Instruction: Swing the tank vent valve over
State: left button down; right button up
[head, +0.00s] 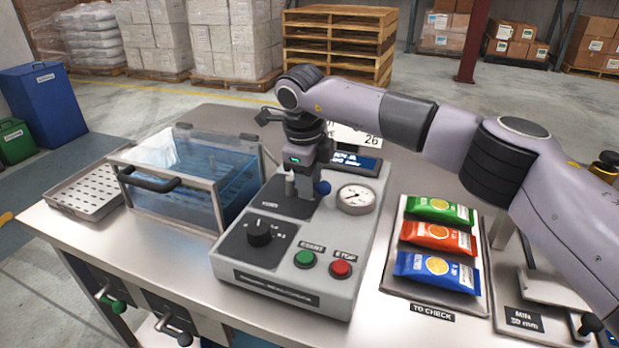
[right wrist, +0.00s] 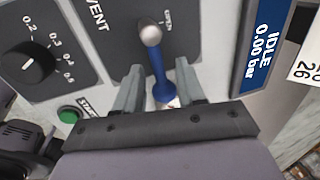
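The tank vent valve has a silver pivot (right wrist: 150,34) and a blue lever with a rounded end (right wrist: 163,92) in the right wrist view. In the head view its blue end (head: 323,187) shows beside my gripper on the grey control box (head: 345,255). My right gripper (right wrist: 158,80) is over the valve. Its two fingers stand apart on either side of the blue lever, with a gap visible on each side. It also shows from above in the head view (head: 306,182), where it hides part of the valve. My left gripper is not in view.
The display (right wrist: 260,50) reads IDLE, 0.00 bar. The box also carries a black dial (head: 260,232), green START (head: 304,259) and red STOP (head: 341,268) buttons, and a gauge (head: 356,198). A clear water tank (head: 170,205) stands left; a tray (head: 386,280) of packets lies right.

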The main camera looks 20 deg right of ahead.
aim_at(307, 205)
notch_tip(307, 205, up, 7)
jog(key=s, duration=0.1)
jog(key=shift+a+b, duration=0.4)
jog(key=shift+a, duration=0.05)
jog(key=shift+s, duration=0.1)
